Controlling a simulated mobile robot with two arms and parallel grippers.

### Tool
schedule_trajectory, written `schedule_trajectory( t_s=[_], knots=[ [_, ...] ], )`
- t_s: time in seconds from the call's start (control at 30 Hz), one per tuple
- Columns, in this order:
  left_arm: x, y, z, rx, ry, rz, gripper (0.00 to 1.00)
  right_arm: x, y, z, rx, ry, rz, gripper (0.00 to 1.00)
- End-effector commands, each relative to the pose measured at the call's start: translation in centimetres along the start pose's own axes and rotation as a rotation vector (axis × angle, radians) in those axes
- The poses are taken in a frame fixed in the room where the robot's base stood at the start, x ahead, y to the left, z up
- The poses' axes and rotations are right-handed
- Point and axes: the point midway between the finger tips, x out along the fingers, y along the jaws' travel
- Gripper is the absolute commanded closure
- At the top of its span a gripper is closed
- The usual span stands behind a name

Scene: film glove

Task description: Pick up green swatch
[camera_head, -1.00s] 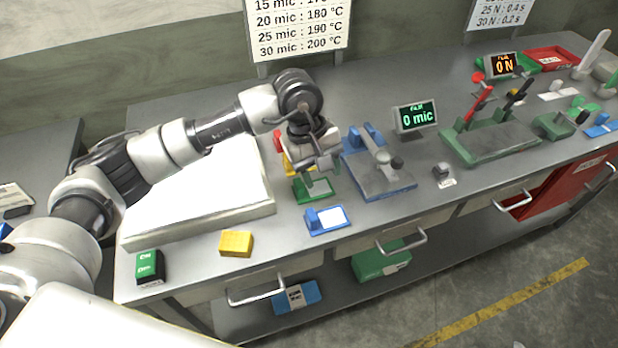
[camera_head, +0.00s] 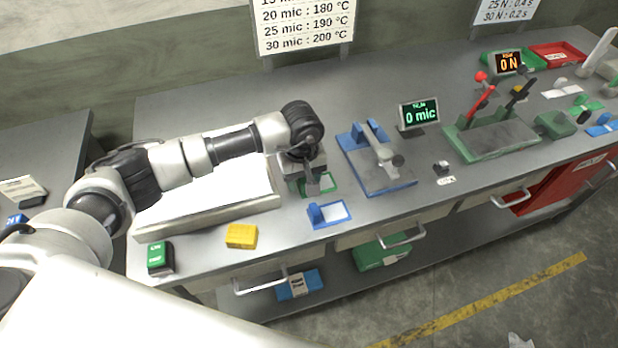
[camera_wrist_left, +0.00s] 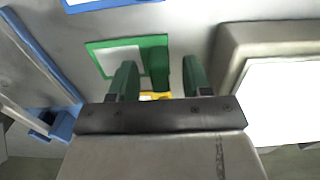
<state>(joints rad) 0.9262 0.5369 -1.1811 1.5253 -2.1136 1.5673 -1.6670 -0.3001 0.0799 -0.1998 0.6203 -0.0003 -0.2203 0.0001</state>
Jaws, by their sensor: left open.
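The green swatch (camera_head: 331,182) is a small green holder with a pale face, lying on the bench between the white-topped slab and the blue-based device. My left gripper (camera_head: 313,188) is over it, pointing down and hiding part of it. In the left wrist view the green swatch (camera_wrist_left: 103,46) lies ahead of the open fingers (camera_wrist_left: 159,62). Its raised green grip (camera_wrist_left: 158,53) appears between the two fingertips, with nothing visibly clamped. I cannot tell the exact height gap. My right gripper is not in view.
A blue swatch (camera_head: 330,215) lies just in front. The blue-based device (camera_head: 375,180) stands close on the right, the white-topped slab (camera_head: 205,212) on the left. A yellow piece (camera_wrist_left: 152,95) shows behind the fingers. A yellow block (camera_head: 241,236) sits near the front edge.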

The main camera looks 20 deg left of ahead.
Motion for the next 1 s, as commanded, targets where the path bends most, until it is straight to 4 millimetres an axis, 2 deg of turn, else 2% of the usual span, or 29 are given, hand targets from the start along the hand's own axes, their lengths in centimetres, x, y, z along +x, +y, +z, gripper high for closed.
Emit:
schedule_trajectory(
  t_s=[0.1,0.33,0.63,1.0],
  knots=[
    [0.85,-0.01,0.04,0.0,0.0,-0.001,0.51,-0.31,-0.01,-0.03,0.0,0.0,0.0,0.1],
    [1.02,0.01,0.02,0.001,0.0,0.0,0.53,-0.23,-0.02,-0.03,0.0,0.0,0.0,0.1],
    [0.98,0.0,0.01,0.0,0.0,0.0,0.99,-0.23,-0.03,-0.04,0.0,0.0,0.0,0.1],
    [0.62,0.02,-0.05,0.0,0.001,0.001,1.0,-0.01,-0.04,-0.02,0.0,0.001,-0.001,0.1]
  ],
)
